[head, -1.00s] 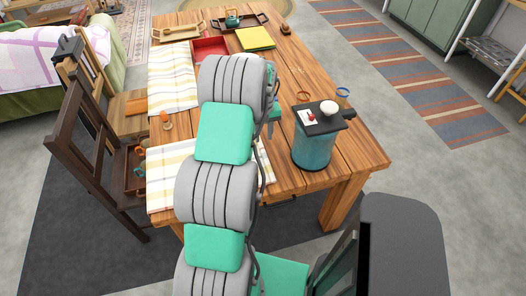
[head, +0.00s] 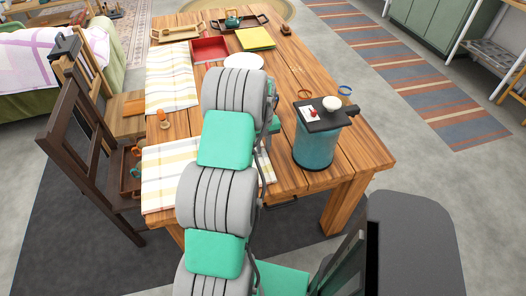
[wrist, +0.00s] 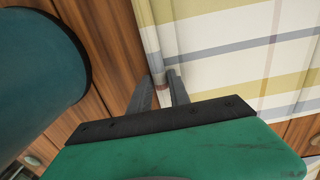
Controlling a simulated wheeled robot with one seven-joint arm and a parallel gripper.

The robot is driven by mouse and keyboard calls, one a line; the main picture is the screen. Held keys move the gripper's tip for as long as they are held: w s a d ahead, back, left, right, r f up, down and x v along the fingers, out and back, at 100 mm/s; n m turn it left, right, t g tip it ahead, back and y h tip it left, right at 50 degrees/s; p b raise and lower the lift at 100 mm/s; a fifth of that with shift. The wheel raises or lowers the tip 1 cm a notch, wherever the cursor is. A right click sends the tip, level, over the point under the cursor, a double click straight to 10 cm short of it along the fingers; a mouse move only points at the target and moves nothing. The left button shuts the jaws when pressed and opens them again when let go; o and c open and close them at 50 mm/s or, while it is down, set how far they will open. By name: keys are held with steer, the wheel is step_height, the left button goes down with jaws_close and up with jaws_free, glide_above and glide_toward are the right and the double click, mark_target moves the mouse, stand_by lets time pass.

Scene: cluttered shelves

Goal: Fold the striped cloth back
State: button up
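A striped cloth (head: 168,178) in white, yellow and grey lies on the near left of the wooden table, partly hidden behind my arm. Its right edge shows beyond the arm. A second similar striped cloth (head: 172,82) lies farther back on the left. In the wrist view, a striped cloth (wrist: 235,55) fills the upper right, with a narrow raised or folded border along its left edge. My gripper (wrist: 162,88) is at this edge, its two fingers apart on either side of the border. I cannot tell whether they touch it. My gripper is hidden behind the arm in the head view.
A white plate (head: 243,62), red tray (head: 210,49) and yellow book (head: 256,38) are farther back. A dark chair (head: 75,150) stands left.

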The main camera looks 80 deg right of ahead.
jaws_close()
step_height(320, 180, up, 9)
steer(key=w+a+p, duration=0.1)
steer(key=p, duration=0.4)
steer(key=shift+w, duration=0.25)
steer(key=w+a+r+p, duration=0.2)
steer(key=w+r+p, duration=0.2)
steer(key=r, duration=0.3)
steer(key=shift+w+a+r, duration=0.15)
steer(key=shift+a+r, duration=0.1)
steer(key=shift+r, duration=0.05)
steer(key=w+a+r+p, duration=0.3)
steer(key=w+r, duration=0.2)
steer(key=w, duration=0.1)
steer(key=shift+w+a+r, duration=0.15)
steer(key=shift+a, duration=0.25)
